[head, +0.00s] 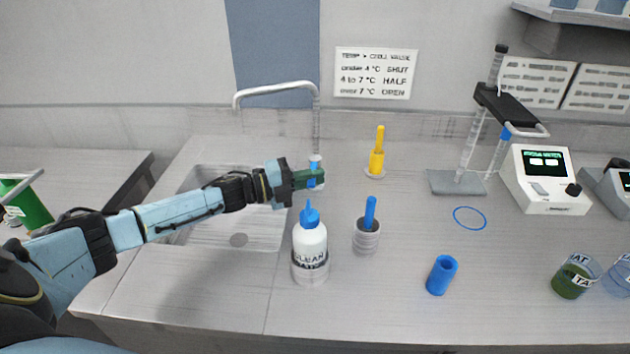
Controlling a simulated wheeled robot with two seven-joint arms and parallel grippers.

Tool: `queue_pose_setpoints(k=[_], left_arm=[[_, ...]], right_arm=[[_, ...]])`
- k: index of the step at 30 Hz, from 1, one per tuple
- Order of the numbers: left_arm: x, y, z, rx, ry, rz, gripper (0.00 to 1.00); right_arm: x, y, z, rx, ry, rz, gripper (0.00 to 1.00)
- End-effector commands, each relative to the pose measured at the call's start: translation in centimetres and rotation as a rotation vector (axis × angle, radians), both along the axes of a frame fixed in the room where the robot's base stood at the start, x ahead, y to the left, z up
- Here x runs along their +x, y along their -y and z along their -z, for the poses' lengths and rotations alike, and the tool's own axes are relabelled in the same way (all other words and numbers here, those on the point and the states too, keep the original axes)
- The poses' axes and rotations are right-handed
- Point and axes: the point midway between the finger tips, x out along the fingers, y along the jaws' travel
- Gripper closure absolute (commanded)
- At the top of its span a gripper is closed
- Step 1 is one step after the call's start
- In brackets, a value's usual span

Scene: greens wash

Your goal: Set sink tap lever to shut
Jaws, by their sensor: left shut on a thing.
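The sink tap (317,105) has a tall grey pipe whose spout bends left over the sink basin (238,240). A small blue part at the tap's foot, which looks like its lever (313,168), stands between the fingers of my left gripper (311,179). The gripper is shut on it, and its dark green fingers partly hide it. I cannot tell the lever's exact setting. My right gripper is not in view.
A white wash bottle (310,247) with a blue nozzle stands just in front of my left gripper. A yellow-handled valve (377,158) and a blue-handled grey piece (367,232) stand to the right. A blue cylinder (442,275) is nearer the front. A wall sign (375,73) hangs behind.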

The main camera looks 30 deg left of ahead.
Motion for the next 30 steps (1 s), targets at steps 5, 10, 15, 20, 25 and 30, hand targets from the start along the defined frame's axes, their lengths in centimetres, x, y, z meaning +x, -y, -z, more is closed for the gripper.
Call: queue_pose_setpoints(k=[5,10,15,20,25,30], left_arm=[[-0.1,-0.1,0.0,0.001,0.000,0.003,1.00],[0.0,-0.1,0.0,0.002,0.001,0.003,1.00],[0.0,-0.1,0.0,0.002,0.001,0.002,0.68],[0.0,0.0,0.0,0.001,0.000,0.002,0.68],[-0.2,-0.2,0.0,0.001,0.000,0.002,0.68],[-1.7,-1.5,0.2,0.003,-0.004,0.000,0.68]], right_arm=[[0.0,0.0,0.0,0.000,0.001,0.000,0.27],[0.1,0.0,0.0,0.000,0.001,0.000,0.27],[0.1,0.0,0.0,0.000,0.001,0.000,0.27],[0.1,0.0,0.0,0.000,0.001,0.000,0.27],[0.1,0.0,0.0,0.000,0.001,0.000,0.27],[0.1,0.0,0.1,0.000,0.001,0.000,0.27]])
